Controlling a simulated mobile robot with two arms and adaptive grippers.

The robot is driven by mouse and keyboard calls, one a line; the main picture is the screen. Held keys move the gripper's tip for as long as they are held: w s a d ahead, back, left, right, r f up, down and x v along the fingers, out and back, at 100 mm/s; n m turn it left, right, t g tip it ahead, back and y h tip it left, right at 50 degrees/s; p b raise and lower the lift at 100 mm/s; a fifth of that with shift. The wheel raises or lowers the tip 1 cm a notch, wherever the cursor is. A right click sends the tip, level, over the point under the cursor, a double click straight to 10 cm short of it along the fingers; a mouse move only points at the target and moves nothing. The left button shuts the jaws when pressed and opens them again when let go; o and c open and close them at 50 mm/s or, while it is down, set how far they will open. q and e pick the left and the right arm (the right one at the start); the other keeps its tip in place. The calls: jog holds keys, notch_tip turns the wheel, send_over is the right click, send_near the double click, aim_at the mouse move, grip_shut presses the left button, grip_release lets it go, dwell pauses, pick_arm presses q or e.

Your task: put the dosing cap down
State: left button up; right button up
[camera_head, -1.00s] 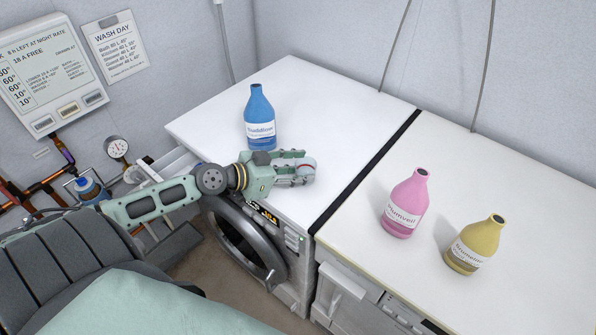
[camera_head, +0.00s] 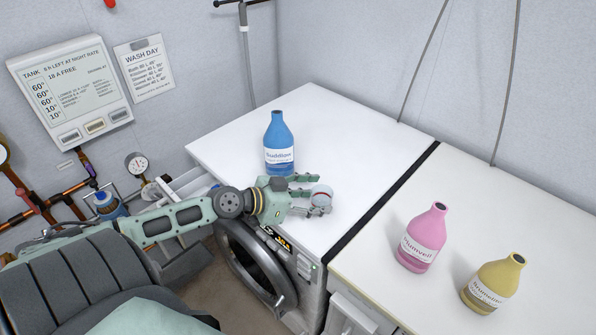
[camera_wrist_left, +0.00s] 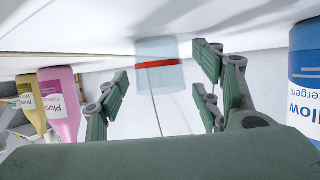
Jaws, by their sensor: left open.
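The dosing cap (camera_head: 321,196) is a small clear cup with a red line round it. It is upright on the white top of the left machine (camera_head: 345,132), near the front edge and the dark gap. My left gripper (camera_head: 313,195) is open, with its fingers spread on either side of the cap. In the left wrist view, which is upside down, the cap (camera_wrist_left: 160,72) is between and beyond the spread fingers, with its base at the white surface. The fingers look apart from it. My right gripper is not in view.
A blue bottle (camera_head: 279,145) stands just behind my left gripper. A pink bottle (camera_head: 422,238) and a yellow bottle (camera_head: 492,283) stand on the right machine's top (camera_head: 500,215). The left top is clear behind and right of the blue bottle.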

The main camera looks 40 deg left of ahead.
pick_arm(q)
jog(key=shift+s+a, duration=0.25)
jog(key=shift+s, duration=0.15)
jog(key=b+v, duration=0.3)
jog(key=v, duration=0.8)
jog(key=shift+r, duration=0.25)
